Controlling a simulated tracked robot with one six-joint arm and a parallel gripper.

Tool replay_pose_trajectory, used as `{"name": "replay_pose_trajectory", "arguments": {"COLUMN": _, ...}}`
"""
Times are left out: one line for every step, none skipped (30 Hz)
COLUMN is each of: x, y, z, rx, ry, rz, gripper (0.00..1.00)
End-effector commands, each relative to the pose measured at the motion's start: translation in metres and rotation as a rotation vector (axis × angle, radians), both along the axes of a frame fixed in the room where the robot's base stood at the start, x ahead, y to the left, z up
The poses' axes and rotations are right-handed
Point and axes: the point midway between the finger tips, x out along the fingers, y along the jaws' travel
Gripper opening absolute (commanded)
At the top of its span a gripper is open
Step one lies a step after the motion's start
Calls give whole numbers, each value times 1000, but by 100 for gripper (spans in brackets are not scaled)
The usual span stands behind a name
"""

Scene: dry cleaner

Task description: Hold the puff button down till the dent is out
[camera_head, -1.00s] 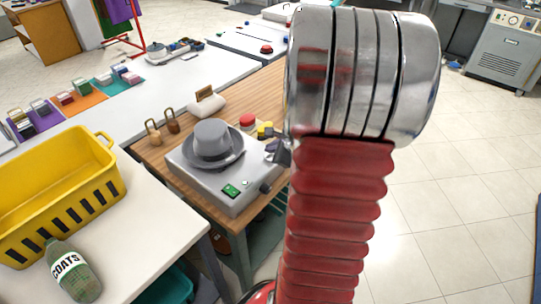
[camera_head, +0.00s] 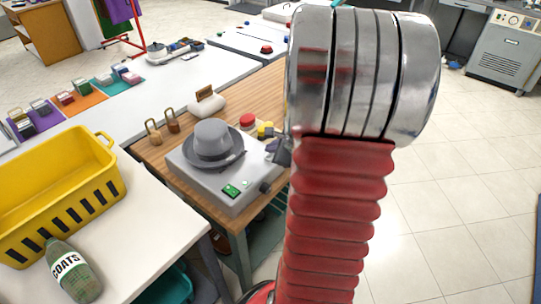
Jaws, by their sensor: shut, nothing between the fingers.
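A grey brimmed hat (camera_head: 212,143) sits on top of a light grey box-shaped machine (camera_head: 205,180) on the wooden table. I cannot make out a dent in its crown from here. A green button (camera_head: 231,191) is on the machine's front right corner, with a small pale button or lamp (camera_head: 245,183) beside it. A dark knob (camera_head: 266,187) sticks out from the machine's right side. My gripper (camera_head: 279,151) shows as a small dark grey shape beyond the machine's right edge, shut and empty, apart from the green button. My arm hides part of it.
Two brown padlock-shaped weights (camera_head: 173,122) and a pale block with a wooden handle (camera_head: 207,102) stand behind the machine. A red-topped thing (camera_head: 248,121) and a yellow one (camera_head: 265,130) are near my gripper. A yellow basket (camera_head: 60,190) and a green bottle (camera_head: 73,270) are left.

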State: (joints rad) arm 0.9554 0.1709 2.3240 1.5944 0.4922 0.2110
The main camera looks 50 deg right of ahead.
Motion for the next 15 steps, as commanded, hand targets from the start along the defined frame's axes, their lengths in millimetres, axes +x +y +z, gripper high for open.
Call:
{"name": "replay_pose_trajectory", "arguments": {"x": 0, "y": 0, "z": 0, "rx": 0, "ry": 0, "rz": 0, "gripper": 0}}
{"name": "replay_pose_trajectory", "arguments": {"x": 0, "y": 0, "z": 0, "rx": 0, "ry": 0, "rz": 0, "gripper": 0}}
{"name": "replay_pose_trajectory", "arguments": {"x": 0, "y": 0, "z": -1, "rx": 0, "ry": 0, "rz": 0, "gripper": 0}}
{"name": "replay_pose_trajectory", "arguments": {"x": 0, "y": 0, "z": -1, "rx": 1, "ry": 1, "rz": 1, "gripper": 0}}
{"name": "replay_pose_trajectory", "arguments": {"x": 0, "y": 0, "z": -2, "rx": 1, "ry": 0, "rz": 0, "gripper": 0}}
{"name": "replay_pose_trajectory", "arguments": {"x": 0, "y": 0, "z": -3, "rx": 1, "ry": 0, "rz": 0, "gripper": 0}}
{"name": "replay_pose_trajectory", "arguments": {"x": 0, "y": 0, "z": -4, "rx": 2, "ry": 0, "rz": -1, "gripper": 0}}
{"name": "replay_pose_trajectory", "arguments": {"x": 0, "y": 0, "z": -5, "rx": 2, "ry": 0, "rz": -1, "gripper": 0}}
{"name": "replay_pose_trajectory", "arguments": {"x": -1, "y": 0, "z": -6, "rx": 1, "ry": 0, "rz": 0, "gripper": 0}}
{"name": "replay_pose_trajectory", "arguments": {"x": -1, "y": 0, "z": -7, "rx": 1, "ry": 0, "rz": 0, "gripper": 0}}
{"name": "replay_pose_trajectory", "arguments": {"x": -1, "y": 0, "z": -7, "rx": 1, "ry": 0, "rz": 0, "gripper": 0}}
{"name": "replay_pose_trajectory", "arguments": {"x": -1, "y": 0, "z": -8, "rx": 1, "ry": 0, "rz": 0, "gripper": 0}}
{"name": "replay_pose_trajectory", "arguments": {"x": -1, "y": 0, "z": -8, "rx": 1, "ry": 0, "rz": 0, "gripper": 0}}
{"name": "replay_pose_trajectory", "arguments": {"x": -1, "y": 0, "z": -8, "rx": 1, "ry": 0, "rz": -1, "gripper": 0}}
{"name": "replay_pose_trajectory", "arguments": {"x": -1, "y": 0, "z": -8, "rx": 1, "ry": 0, "rz": -1, "gripper": 0}}
